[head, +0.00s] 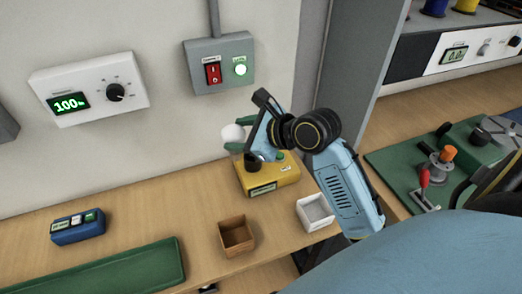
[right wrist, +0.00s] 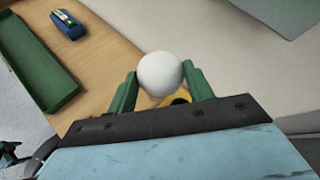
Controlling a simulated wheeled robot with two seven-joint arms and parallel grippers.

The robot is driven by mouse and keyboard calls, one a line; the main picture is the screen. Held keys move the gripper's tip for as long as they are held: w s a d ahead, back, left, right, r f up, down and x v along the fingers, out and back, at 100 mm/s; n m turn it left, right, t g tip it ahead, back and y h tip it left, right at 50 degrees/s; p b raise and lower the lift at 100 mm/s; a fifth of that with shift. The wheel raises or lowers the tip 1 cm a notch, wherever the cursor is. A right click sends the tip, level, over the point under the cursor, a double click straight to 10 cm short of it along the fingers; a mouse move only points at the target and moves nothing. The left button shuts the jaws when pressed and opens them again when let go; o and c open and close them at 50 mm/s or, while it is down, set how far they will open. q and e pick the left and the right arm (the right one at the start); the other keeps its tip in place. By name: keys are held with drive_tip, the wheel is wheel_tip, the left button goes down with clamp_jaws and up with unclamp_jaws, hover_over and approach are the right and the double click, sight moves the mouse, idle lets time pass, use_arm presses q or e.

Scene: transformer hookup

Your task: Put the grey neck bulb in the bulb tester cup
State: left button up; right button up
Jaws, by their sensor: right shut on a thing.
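My right gripper (head: 236,147) is shut on a round white bulb (head: 232,132), held in the air above the bench. In the right wrist view the bulb (right wrist: 160,73) sits between the two green fingers (right wrist: 160,90). Its neck is hidden, so I cannot tell the neck's colour. A yellow box (head: 268,180), which looks like the bulb tester, stands on the bench below and right of the bulb. A dark cup (head: 254,162) on its top is partly covered by my gripper. The box shows partly behind the bulb in the right wrist view (right wrist: 179,98). My left gripper is not in view.
A brown open box (head: 236,236) and a white open box (head: 315,213) stand in front of the tester. A green tray (head: 110,272) and a blue device (head: 78,227) are at the left. A grey switch box (head: 220,63) hangs on the wall behind.

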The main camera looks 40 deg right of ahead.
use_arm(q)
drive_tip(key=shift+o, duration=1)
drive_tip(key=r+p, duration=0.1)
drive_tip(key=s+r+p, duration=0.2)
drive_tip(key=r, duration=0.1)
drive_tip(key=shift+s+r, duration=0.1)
use_arm(e)
drive_tip(key=w+d+r+m+h, duration=0.1)
drive_tip(key=w+d+r, duration=0.1)
drive_tip(key=d, duration=0.3)
drive_tip(key=shift+t, duration=0.3)
drive_tip(key=f, duration=0.2)
drive_tip(key=f+b, duration=0.1)
drive_tip(key=f, duration=0.1)
drive_tip(key=d+f, duration=0.1)
drive_tip(key=f, duration=0.1)
drive_tip(key=shift+s, duration=0.15)
drive_tip(key=shift+f+b, duration=0.4)
drive_tip(key=shift+f, duration=0.4)
drive_tip(key=shift+f+b, duration=0.4)
drive_tip(key=shift+f, duration=1.2)
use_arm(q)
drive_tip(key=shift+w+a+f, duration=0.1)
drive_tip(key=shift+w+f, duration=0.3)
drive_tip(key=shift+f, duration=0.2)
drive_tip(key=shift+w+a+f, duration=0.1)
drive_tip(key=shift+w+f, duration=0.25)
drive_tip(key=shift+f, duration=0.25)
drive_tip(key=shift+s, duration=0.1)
